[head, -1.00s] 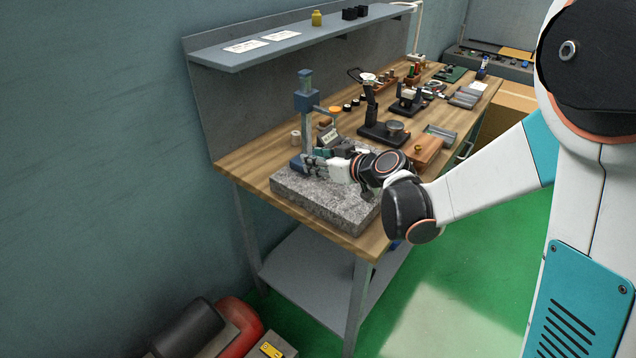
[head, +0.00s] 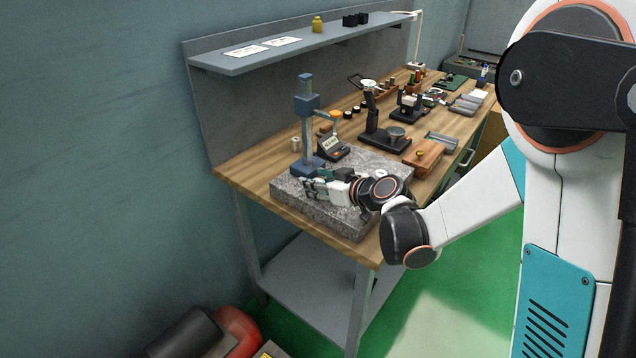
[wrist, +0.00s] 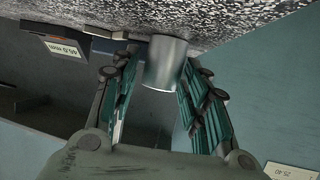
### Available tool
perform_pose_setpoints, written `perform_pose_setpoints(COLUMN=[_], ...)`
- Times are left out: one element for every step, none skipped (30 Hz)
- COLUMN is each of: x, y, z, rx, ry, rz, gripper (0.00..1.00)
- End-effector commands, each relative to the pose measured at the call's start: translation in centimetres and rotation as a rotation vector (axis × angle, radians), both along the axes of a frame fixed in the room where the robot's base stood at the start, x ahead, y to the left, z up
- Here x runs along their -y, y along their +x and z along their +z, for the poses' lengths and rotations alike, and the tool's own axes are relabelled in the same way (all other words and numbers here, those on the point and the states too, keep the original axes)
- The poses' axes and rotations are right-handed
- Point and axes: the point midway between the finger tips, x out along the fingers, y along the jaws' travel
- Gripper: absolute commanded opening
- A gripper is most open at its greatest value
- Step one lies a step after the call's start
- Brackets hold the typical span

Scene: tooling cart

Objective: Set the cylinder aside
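A plain grey metal cylinder (wrist: 166,62) is between the two fingers of my gripper (wrist: 165,75) in the wrist view. The fingers close in along both its sides, and its far end is next to the speckled surface of the granite block (wrist: 220,15). I cannot tell whether it touches the stone. In the head view my gripper (head: 309,188) is low over the front left of the granite block (head: 325,213). The cylinder cannot be made out there. The blue gauge stand (head: 306,125) rises just behind my gripper, on the block's back left.
A pale spool (head: 296,143) is on the wooden bench behind. A wooden box (head: 424,156) and a black stand (head: 384,141) are to the right. A shelf (head: 300,50) runs above the bench.

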Motion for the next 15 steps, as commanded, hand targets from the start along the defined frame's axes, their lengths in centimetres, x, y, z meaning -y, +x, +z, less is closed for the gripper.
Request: perform_pose_setpoints(x=[0.00,0.00,0.00,0.00,0.00,0.00,0.00,0.00,0.00,0.00,0.00,0.00,0.16,0.43,0.82], y=[0.00,0.00,0.00,0.00,0.00,0.00,0.00,0.00,0.00,0.00,0.00,0.00,-0.14,-0.41,-0.82], z=[0.03,0.03,0.03,0.03,0.03,0.03,0.03,0.04,0.08,0.14,0.24,0.44,0.58,0.71,0.97], rx=[0.000,0.000,0.000,0.000,0.000,0.000,0.000,0.000,0.000,0.000,0.000,0.000,0.000,0.000,0.000], ry=[0.000,0.000,0.000,0.000,0.000,0.000,0.000,0.000,0.000,0.000,0.000,0.000,0.000,0.000,0.000], rz=[0.000,0.000,0.000,0.000,0.000,0.000,0.000,0.000,0.000,0.000,0.000,0.000,-0.001,-0.002,-0.002], gripper=[0.48,0.48,0.48,0.48,0.48,0.48,0.48,0.48,0.48,0.48,0.48,0.48,0.48,0.48,0.48])
